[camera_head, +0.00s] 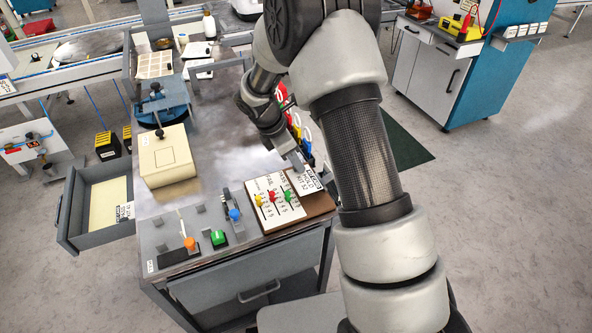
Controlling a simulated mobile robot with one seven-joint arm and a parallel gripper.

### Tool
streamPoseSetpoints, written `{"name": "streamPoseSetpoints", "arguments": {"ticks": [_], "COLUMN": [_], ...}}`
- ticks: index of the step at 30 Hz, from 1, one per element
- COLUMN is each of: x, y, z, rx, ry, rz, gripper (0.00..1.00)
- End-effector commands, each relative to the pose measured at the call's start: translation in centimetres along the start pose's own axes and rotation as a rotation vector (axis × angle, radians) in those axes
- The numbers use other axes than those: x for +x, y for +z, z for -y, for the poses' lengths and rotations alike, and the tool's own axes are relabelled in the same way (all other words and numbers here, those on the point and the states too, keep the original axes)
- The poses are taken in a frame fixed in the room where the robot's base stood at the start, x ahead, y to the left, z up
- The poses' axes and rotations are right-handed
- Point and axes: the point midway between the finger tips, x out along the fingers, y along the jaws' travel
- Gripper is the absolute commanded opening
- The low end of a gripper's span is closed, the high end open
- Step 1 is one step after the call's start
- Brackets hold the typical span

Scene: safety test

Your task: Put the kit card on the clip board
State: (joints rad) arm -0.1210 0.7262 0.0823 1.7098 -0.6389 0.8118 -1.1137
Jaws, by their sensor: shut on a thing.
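The kit card (307,183) is a small white card with black print. It is at the upper right part of the brown clip board (318,208). My gripper (300,167) is shut on the card's upper edge, its fingers small and partly hidden. I cannot tell whether the card touches the board or is just above it. A white sheet (273,210) with print and yellow, red and green pieces lies on the board, left of the card. My arm hides the area to the right of the board.
Left of the board are a blue-knobbed lever (235,214), a green button (219,238) and an orange-knobbed lever (190,243). A beige box (167,160) stands behind them. An open drawer (99,207) juts out left. Coloured items stand behind my gripper.

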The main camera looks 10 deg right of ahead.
Motion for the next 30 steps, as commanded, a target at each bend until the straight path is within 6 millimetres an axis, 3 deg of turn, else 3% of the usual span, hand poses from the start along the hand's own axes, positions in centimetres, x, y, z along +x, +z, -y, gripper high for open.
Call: {"name": "streamPoseSetpoints", "arguments": {"ticks": [3,7,11,12,15,25,30], "x": [2.2,3.1,3.1,3.1,3.0,2.7,0.6], "y": [-0.9,-1.0,-0.7,-0.7,-0.9,-1.1,-1.1], "z": [0.1,0.1,0.1,0.1,0.1,0.0,-0.1], "rx": [-0.002,-0.001,0.001,0.001,0.001,0.000,0.001], "ry": [-0.004,-0.004,-0.005,-0.004,-0.003,0.000,0.001], "rz": [0.001,0.004,0.008,0.007,0.005,0.002,0.001], "gripper": [0.00,0.00,0.00,0.13,0.30,0.30,0.30]}}
